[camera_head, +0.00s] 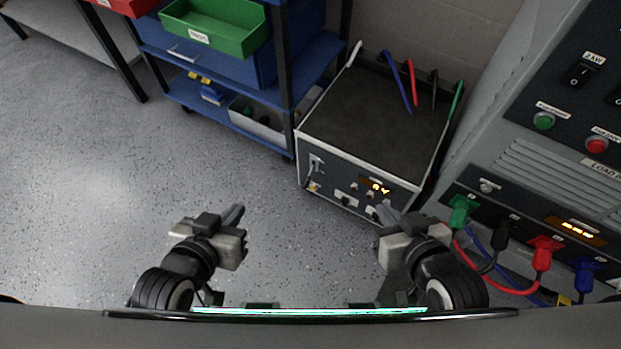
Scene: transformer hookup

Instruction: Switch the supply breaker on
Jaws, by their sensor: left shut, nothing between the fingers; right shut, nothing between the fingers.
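A grey box-shaped supply unit (365,115) stands on the floor at the upper middle, with a dark top. Its front panel (335,185) carries a small lit display (378,187), some knobs, and a pale breaker-like switch (316,163) at its left end. The switch is too small to tell its position. My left gripper (234,213) is shut and empty over the floor, left of and nearer than the unit. My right gripper (384,210) is shut and empty, with its fingertips in front of the panel's lower right part in the picture. I cannot tell whether it touches the panel.
A load cabinet (510,150) fills the right side, with a black rocker switch (578,75), green and red buttons, and coloured plugs with hanging cables. Coloured leads rise behind the supply unit. A blue shelf (225,120) with a green bin (215,25) stands upper left. Floor at left is clear.

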